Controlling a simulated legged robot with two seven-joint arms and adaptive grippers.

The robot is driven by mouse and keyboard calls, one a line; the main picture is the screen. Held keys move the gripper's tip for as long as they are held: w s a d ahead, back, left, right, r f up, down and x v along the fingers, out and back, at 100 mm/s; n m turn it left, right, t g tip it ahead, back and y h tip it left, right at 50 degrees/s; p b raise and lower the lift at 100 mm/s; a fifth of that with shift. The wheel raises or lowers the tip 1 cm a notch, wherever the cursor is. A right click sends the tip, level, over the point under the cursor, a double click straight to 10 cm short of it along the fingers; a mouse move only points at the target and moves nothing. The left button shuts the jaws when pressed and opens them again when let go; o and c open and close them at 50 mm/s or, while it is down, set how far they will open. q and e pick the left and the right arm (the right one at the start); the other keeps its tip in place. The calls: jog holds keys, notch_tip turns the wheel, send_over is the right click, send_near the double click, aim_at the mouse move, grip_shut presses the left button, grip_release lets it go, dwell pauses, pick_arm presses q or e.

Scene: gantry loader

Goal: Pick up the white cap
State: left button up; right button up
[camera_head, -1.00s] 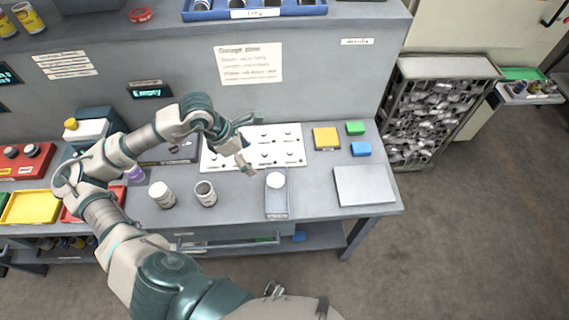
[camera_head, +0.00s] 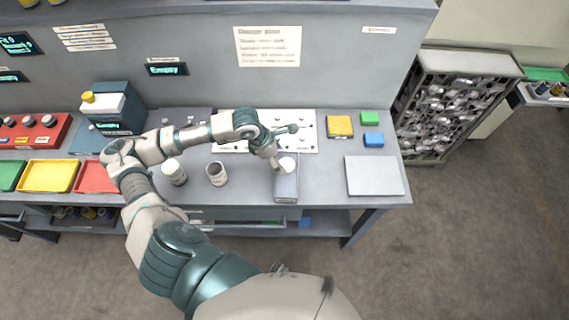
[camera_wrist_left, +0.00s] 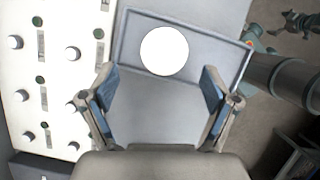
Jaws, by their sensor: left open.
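The white cap (camera_head: 287,165) sits on a small grey tray (camera_head: 286,191) near the front edge of the bench. It shows in the left wrist view as a plain white disc (camera_wrist_left: 164,51) on the same tray (camera_wrist_left: 205,30). My left gripper (camera_head: 277,167) is over the tray, right beside the cap in the head view. In the left wrist view its two fingers (camera_wrist_left: 160,86) are spread apart with nothing between them, and the cap lies just beyond the fingertips. My right gripper does not show.
A white panel with several small knobs (camera_head: 308,130) lies behind the tray. An open jar (camera_head: 217,174) and a white-lidded jar (camera_head: 175,172) stand to the left. A flat pale plate (camera_head: 374,176) and yellow (camera_head: 340,126), green and blue blocks are to the right.

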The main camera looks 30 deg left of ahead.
aim_at(285, 164)
pick_arm(q)
jog(key=x, duration=0.2)
jog(key=shift+w+d+f, duration=0.1)
jog(key=shift+d+f, duration=0.15)
jog(key=shift+f, duration=0.05)
jog(key=shift+w+d+f, duration=0.1)
jog(key=shift+d+f, duration=0.15)
jog(key=shift+d, duration=0.2)
jog(key=shift+a, duration=0.25)
jog(key=c, duration=0.9)
jog(key=shift+a+f, duration=0.1)
jog(key=shift+a, duration=0.1)
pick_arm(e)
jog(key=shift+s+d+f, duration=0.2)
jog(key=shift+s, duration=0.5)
pick_arm(q)
jog(key=shift+d, duration=0.15)
